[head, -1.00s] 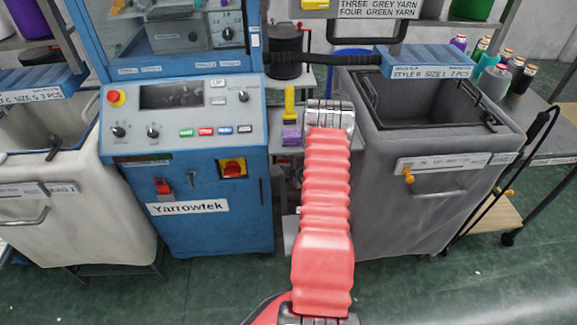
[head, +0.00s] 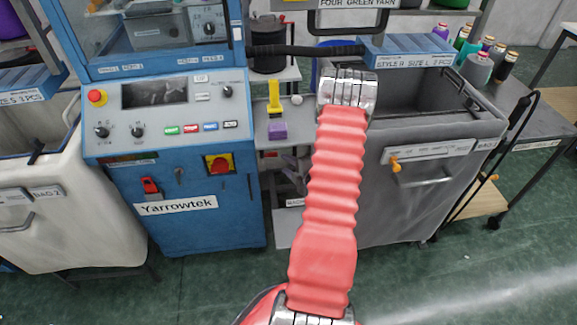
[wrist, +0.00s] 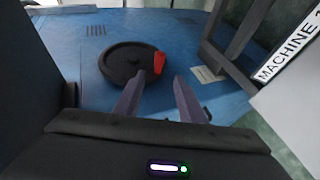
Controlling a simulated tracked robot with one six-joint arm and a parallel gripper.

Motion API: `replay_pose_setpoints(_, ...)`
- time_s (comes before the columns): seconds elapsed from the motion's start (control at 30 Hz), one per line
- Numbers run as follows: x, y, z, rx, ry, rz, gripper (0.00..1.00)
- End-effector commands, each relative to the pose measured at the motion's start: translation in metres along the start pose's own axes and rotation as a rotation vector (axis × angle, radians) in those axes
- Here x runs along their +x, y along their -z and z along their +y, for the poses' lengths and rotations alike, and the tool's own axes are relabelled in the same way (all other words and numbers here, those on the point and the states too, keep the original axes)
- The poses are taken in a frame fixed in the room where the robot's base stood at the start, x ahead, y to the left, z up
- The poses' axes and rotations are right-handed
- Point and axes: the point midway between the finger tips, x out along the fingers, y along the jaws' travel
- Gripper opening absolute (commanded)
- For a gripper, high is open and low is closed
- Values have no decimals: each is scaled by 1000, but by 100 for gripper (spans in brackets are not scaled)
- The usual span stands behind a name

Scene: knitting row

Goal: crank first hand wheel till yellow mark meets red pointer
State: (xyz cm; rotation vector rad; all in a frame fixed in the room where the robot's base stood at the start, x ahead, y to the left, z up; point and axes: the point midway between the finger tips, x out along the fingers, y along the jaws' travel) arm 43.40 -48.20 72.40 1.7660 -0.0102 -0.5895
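In the wrist view a black, round hand wheel (wrist: 125,60) is on a blue machine surface. A red piece (wrist: 159,63) shows at its right edge; I cannot tell if it is a handle or the pointer. No yellow mark can be made out on the wheel. My gripper (wrist: 160,77) is open, its two dark fingers apart and pointing at the wheel's near right side by the red piece. Nothing shows between the fingers, and I cannot tell if they touch anything. The head view shows neither the gripper nor this wheel.
A dark frame (wrist: 238,45) and a white "MACHINE" sign (wrist: 290,50) stand close on the right in the wrist view. In the head view there are a blue Yarrowtek machine (head: 200,235), a grey bin (head: 430,215), a white bin (head: 80,235) and open green floor (head: 440,290).

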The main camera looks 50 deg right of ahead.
Motion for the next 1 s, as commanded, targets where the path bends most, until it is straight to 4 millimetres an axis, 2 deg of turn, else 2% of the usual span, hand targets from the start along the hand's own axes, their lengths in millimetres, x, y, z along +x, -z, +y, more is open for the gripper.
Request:
replay_pose_setpoints(0.33, -4, 0, 0, -1, 0, 0, 36)
replay_pose_setpoints(0.5, -4, -2, -4, 23, 16, -8, 24)
replay_pose_setpoints(0.67, -8, -12, -28, 139, 106, -61, 13)
replay_pose_setpoints(0.83, -23, -27, -62, 332, 263, -192, 1)
replay_pose_setpoints(1.0, -49, -32, -77, 526, 401, -361, 0)
